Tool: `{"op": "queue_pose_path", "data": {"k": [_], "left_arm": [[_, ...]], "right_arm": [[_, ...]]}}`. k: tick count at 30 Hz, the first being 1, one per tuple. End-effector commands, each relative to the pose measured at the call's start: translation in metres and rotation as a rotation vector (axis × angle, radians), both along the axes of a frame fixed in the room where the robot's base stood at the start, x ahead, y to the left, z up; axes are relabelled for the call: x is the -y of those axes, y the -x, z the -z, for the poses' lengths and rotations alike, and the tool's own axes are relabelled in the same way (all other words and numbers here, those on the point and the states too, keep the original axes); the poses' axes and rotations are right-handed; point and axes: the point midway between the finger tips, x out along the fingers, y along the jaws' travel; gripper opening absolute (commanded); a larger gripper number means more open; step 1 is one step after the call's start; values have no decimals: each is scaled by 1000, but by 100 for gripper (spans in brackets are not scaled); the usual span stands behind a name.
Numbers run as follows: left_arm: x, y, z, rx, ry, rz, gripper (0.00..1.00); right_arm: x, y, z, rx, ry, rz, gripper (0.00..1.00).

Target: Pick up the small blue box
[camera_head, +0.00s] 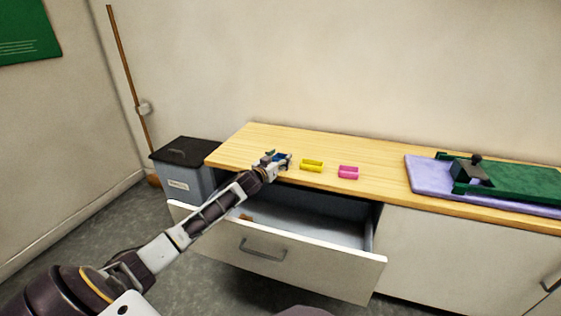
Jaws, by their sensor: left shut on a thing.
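The small blue box (281,156) is at the left part of the wooden counter (370,154), left of a yellow box. My left gripper (276,160) reaches over the counter's front edge and is shut on the blue box. The fingers hide part of the box, and I cannot tell whether it touches the counter or is slightly raised. My right gripper does not show.
A yellow box (312,165) and a pink box (348,172) stand to the right on the counter. An open drawer (290,262) juts out below my left arm. A lidded grey bin (190,181) is at left. A purple mat (424,177) holds a green board (525,181).

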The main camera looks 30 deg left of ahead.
Motion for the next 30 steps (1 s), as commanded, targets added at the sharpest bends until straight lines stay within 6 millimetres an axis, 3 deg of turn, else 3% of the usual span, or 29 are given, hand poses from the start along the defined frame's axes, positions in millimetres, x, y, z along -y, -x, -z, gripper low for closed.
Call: {"op": "queue_pose_path", "data": {"k": [8,17,30], "left_arm": [[0,0,-7,1,-1,0,49],[0,0,-35,2,-1,0,49],[0,0,-86,2,-1,0,49]], "right_arm": [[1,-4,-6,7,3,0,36],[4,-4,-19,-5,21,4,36],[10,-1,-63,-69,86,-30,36]]}}
